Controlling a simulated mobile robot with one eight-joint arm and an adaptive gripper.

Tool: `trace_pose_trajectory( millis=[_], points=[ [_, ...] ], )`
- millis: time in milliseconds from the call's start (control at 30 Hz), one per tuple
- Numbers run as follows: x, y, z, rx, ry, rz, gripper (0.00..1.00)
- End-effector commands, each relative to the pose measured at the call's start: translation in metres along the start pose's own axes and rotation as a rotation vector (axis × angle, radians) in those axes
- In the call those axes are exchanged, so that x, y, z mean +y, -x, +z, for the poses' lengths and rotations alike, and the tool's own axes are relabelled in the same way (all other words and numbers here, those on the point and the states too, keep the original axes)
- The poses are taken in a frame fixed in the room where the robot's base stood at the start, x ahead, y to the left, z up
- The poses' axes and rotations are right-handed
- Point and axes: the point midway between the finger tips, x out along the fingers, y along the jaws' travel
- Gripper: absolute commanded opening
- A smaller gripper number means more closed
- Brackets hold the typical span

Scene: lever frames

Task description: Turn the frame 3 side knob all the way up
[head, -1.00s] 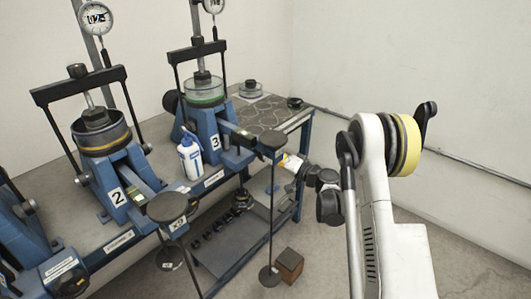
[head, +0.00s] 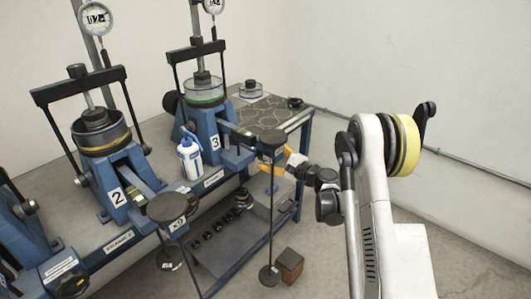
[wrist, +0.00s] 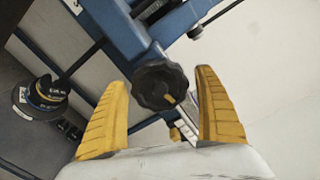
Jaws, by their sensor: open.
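Frame 3 (head: 205,128) is the blue lever frame with the "3" label, at the back of the bench in the head view. A black lobed knob (wrist: 160,85) with a small tan mark shows in the wrist view, beside a blue beam. My gripper (wrist: 161,80) is open, with one yellow finger on each side of the knob; I cannot tell whether either touches it. In the head view my gripper (head: 276,161) is at the right end of frame 3's beam, partly behind a round black weight platform, and the knob cannot be made out there.
A white bottle (head: 190,157) stands on the bench between frame 3 and frame 2 (head: 112,172). A weight hanger (head: 271,205) hangs in front of my gripper. Stacked weights (head: 242,199) sit on the lower shelf. The floor at the right is clear.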

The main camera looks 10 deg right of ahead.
Motion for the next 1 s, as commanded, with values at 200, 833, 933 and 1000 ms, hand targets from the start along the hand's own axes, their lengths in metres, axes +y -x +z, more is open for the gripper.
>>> trace_pose_trajectory(
  millis=[200, 833, 933, 1000],
  points=[
    [0.0, 0.008, 0.0, 0.001, 0.002, 0.0, 0.81],
    [0.0, 0.061, 0.0, 0.0, 0.003, 0.001, 0.81],
    [0.0, 0.061, 0.0, 0.0, 0.003, 0.001, 0.81],
    [0.0, 0.06, 0.0, 0.0, 0.003, 0.001, 0.81]
  ],
)
